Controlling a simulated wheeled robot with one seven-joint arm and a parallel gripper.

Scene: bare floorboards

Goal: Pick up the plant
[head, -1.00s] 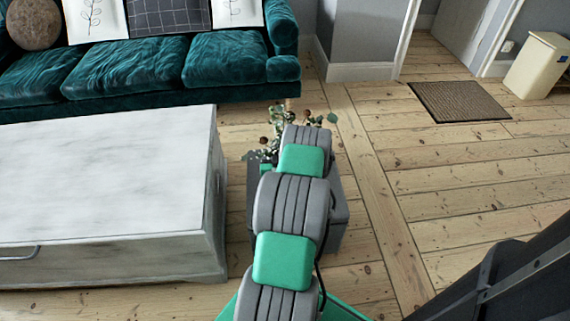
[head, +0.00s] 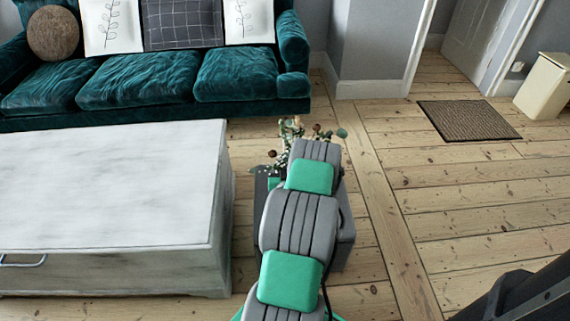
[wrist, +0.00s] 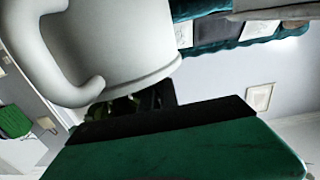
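The plant (head: 290,131) has green leaves and small brown heads and stands on a dark grey box-like stand. In the head view my arm covers most of it, and its pot is hidden there. In the wrist view a large white pot with a curved handle (wrist: 125,35) is very close, with green leaves (wrist: 122,106) by its rim. The wrist view is turned, with the sofa at the top. My gripper's dark part (wrist: 160,96) shows near the rim and leaves. Its fingertips are not clear, so I cannot tell whether it grips anything.
The grey stand (head: 346,236) is under my arm. A white chest-like table (head: 110,190) is close on the left. A teal sofa (head: 150,80) is behind.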

